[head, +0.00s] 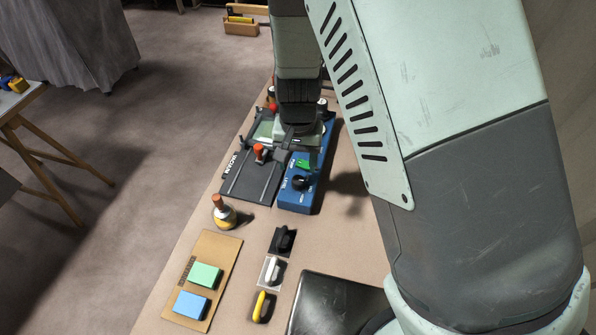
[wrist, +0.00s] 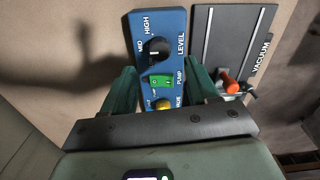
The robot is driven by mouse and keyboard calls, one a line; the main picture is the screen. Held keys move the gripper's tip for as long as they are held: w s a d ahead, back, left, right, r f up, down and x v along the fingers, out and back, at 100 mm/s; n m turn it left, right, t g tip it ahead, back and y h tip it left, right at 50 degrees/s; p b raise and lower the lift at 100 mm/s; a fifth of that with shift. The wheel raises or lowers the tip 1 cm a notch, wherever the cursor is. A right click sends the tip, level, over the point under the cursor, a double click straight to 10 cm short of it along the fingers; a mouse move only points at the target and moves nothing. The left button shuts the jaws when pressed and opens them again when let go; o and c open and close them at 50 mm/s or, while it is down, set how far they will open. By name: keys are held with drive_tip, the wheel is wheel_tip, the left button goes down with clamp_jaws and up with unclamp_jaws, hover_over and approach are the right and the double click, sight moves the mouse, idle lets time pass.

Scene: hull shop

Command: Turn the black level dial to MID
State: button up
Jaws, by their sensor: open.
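The black level dial (wrist: 157,49) is a round knob on the blue control box (wrist: 176,20), with HIGH, MID and LEVEL printed around it. A small pale mark shows on the knob; I cannot tell exactly which label it points to. In the head view the dial (head: 299,183) sits on the near part of the box (head: 295,202). My gripper (wrist: 161,76) is open, its green fingers on either side of the box's lower part in the wrist view. Nothing is between the fingertips but the box's face beyond. The dial lies ahead of the fingers, apart from them.
A green pump switch (wrist: 160,81) and a yellow knob (wrist: 163,104) are on the same box. A dark vacuum plate (head: 250,177) with a red-handled clamp (head: 259,150) stands beside it. Several handled tools, including a yellow-handled one (head: 260,304), and a board (head: 226,245) with blocks lie nearer.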

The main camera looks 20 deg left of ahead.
wheel_tip(320, 180, up, 4)
drive_tip(key=shift+r, duration=0.15)
idle(0.5)
wheel_tip(320, 180, up, 9)
drive_tip(key=y, duration=0.1)
hover_over(299, 179)
drive_tip(key=d, duration=0.4)
drive_tip(key=s+d+r+t+y, duration=0.1)
drive_tip(key=s+d+r+t, duration=0.15)
drive_tip(key=d+r, duration=0.7)
drive_tip(key=s+d+r+t+h, duration=0.1)
drive_tip(key=s+d+r, duration=0.3)
drive_tip(key=s, duration=0.2)
drive_tip(key=s+d+r+m+t+h, duration=0.1)
drive_tip(key=s+d+r+t, duration=0.1)
drive_tip(key=s+d+r, duration=0.3)
drive_tip(key=shift+s+r, duration=0.25)
drive_tip(key=shift+s, duration=0.7)
